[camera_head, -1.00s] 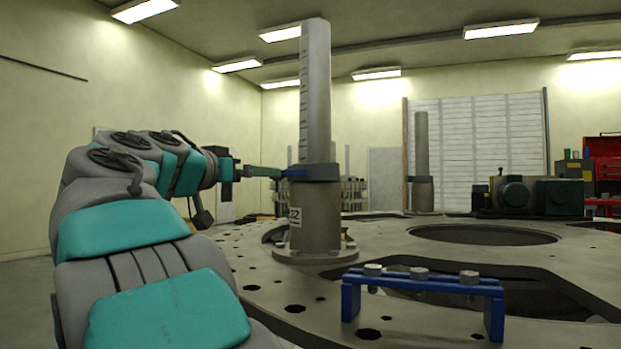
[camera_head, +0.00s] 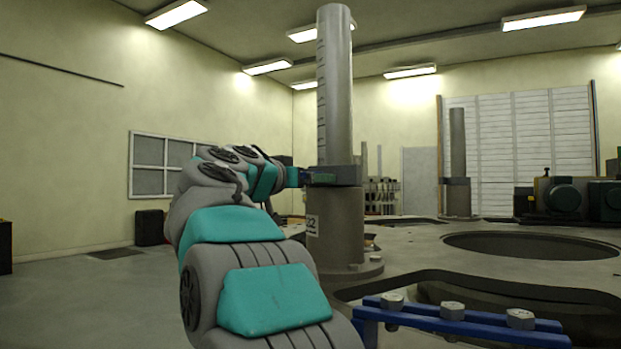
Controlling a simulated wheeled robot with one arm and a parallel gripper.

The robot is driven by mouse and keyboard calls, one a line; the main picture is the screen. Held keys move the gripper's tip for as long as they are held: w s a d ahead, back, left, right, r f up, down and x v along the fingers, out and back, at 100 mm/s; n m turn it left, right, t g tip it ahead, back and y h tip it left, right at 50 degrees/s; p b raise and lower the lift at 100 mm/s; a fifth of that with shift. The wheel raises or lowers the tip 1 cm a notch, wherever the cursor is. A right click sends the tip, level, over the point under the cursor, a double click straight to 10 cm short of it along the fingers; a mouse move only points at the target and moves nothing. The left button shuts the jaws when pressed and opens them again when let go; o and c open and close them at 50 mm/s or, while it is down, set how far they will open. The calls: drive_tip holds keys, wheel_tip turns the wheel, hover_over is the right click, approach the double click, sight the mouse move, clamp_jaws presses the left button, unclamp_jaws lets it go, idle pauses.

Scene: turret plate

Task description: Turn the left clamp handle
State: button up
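The near grey column (camera_head: 336,90) stands upright on the plate, with scale marks on its upper tube. A grey clamp collar (camera_head: 346,175) goes around it at mid-height. My teal and grey arm reaches up from the bottom to this spot. My gripper (camera_head: 306,177) is at the collar's left side, small and partly hidden by the arm. I cannot tell whether its fingers are open or shut, or touching.
The turret plate (camera_head: 420,240) has a large round hole (camera_head: 530,245) and a cut-out at the front right. A blue bracket (camera_head: 430,318) with grey knobs stands close in front. A second column (camera_head: 458,150) and a green motor (camera_head: 565,197) are farther back. Open floor lies left.

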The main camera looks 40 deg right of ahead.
drive_tip(key=shift+w+d, duration=0.1)
drive_tip(key=shift+d, duration=0.15)
drive_tip(key=c, duration=1.2)
drive_tip(key=shift+c, duration=0.2)
